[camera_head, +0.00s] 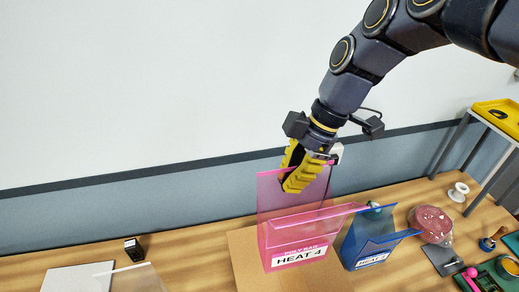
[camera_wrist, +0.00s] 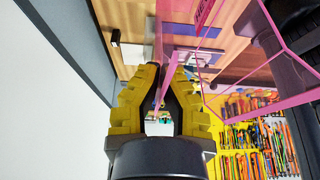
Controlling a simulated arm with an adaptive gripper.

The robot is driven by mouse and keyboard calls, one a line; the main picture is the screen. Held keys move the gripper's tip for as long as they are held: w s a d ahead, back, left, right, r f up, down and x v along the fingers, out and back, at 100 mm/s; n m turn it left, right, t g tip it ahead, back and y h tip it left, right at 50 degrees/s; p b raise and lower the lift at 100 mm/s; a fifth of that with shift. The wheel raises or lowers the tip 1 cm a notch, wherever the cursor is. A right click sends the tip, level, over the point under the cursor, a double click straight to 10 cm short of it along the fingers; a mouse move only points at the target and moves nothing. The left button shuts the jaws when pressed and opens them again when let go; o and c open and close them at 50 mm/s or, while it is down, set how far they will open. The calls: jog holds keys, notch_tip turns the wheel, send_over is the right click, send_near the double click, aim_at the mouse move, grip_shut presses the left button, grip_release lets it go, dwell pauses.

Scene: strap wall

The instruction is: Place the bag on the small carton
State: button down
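My gripper (camera_head: 297,178) has its yellow fingers on either side of the tall back panel of a clear pink holder (camera_head: 290,225), labelled "HEAT 4". In the wrist view the fingertips (camera_wrist: 165,75) close on the panel's edge, and the pink sheet (camera_wrist: 161,92) runs between them. The holder is upright above a flat brown cardboard surface (camera_head: 243,262); whether it touches it I cannot tell. A clear bag (camera_head: 431,222) with reddish contents lies at the right. A small black box (camera_head: 134,249) stands at the left; no other small carton is clearly recognisable.
A blue holder (camera_head: 368,238) stands close to the right of the pink one. A white board (camera_head: 72,279) lies at front left. A white spool (camera_head: 458,192), a dark pad (camera_head: 443,259) and a yellow-topped stand (camera_head: 497,115) are at the right.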

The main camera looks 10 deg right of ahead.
jog(key=shift+w+d+f, duration=0.1)
jog(key=shift+w+f, duration=0.6)
jog(key=shift+f, duration=0.7)
jog(key=shift+w+d+f, duration=0.1)
jog(key=shift+w+f, duration=0.6)
jog(key=shift+f, duration=0.65)
jog(key=shift+w+f, duration=0.7)
jog(key=shift+f, duration=0.8)
jog(key=c, duration=1.2)
grip_release()
jog(key=shift+o, duration=0.2)
jog(key=v, duration=1.2)
jog(key=shift+a, duration=0.1)
